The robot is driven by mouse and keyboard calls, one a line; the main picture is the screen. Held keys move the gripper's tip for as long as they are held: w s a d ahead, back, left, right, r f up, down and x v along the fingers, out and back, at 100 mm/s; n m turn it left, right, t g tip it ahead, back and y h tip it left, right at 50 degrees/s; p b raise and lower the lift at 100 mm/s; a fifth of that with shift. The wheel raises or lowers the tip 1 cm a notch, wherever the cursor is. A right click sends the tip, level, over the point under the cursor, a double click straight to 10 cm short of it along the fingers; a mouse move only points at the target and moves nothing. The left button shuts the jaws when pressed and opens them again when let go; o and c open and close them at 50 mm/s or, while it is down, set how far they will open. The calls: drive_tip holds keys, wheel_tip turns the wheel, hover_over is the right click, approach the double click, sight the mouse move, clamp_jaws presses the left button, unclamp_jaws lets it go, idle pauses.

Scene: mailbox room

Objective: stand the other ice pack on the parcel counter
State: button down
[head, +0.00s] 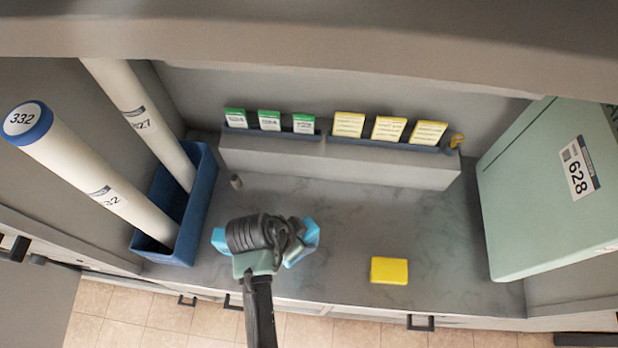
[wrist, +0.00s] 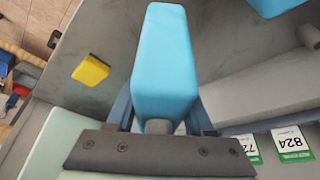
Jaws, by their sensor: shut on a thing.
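My gripper (head: 287,240) is over the front middle of the grey parcel counter (head: 340,225). In the wrist view my gripper (wrist: 160,118) is shut on a light blue ice pack (wrist: 165,55), a slab pointing away from the jaws. In the head view this held ice pack (head: 304,243) shows at the right of my wrist, tilted and partly hidden. I cannot tell whether it touches the counter. The other blue ice pack (head: 219,238) shows left of my wrist, mostly hidden behind it. Its edge is at the wrist view's top right (wrist: 275,5).
A yellow block (head: 389,270) lies on the counter to the right. A blue bin (head: 205,190) with two tubes stands at the left. A mint box (head: 545,190) stands at the right. A ledge (head: 335,160) with green and yellow cards runs along the back. A small grey cylinder (head: 236,181) stands behind.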

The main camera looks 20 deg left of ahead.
drive_tip(key=shift+w+f, duration=0.1)
drive_tip(key=shift+f, duration=3.35)
drive_tip(key=shift+f, duration=0.1)
drive_tip(key=shift+c, duration=1.4)
unclamp_jaws()
drive_tip(key=shift+f, duration=0.1)
drive_tip(key=v, duration=1.2)
drive_tip(key=shift+r, duration=0.2)
